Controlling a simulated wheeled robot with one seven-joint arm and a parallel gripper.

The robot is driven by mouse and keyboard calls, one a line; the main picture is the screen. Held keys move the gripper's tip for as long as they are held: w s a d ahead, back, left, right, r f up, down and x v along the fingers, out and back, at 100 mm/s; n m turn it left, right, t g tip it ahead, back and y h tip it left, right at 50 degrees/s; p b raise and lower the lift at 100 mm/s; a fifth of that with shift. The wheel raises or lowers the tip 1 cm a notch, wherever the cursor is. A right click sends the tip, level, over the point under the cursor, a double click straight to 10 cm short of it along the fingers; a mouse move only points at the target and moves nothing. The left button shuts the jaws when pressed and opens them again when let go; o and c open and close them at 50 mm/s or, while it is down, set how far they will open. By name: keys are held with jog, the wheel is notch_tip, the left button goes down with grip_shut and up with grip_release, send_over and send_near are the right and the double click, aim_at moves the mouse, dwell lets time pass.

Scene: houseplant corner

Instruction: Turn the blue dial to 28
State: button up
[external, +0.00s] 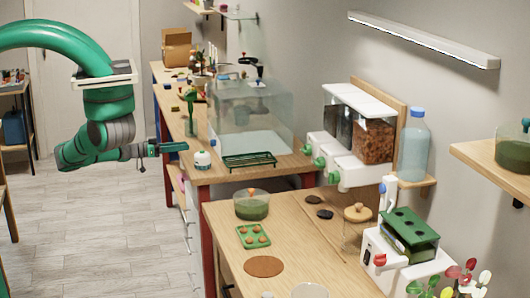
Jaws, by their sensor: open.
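My gripper (164,151) hangs in the air at the left, with its dark green fingers pointing right toward the benches. It is open and I see nothing in it. A small white rounded device (202,160) stands on the far wooden bench, a little right of the fingertips. They look apart from it. I cannot make out a blue dial for certain or read any number. That unit also carries a red knob (380,259) and a green knob (414,287).
A clear tank (250,110) and a green rack (249,160) stand beside the white device. A dispenser with green knobs (333,177) and a bottle (414,150) are against the wall. The near bench holds a green bowl (251,208) and seedling tray (253,237).

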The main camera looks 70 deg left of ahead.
aim_at(213, 143)
jog(key=w, duration=1)
jog(key=shift+w+d, duration=0.15)
jog(key=shift+w, duration=0.25)
grip_shut()
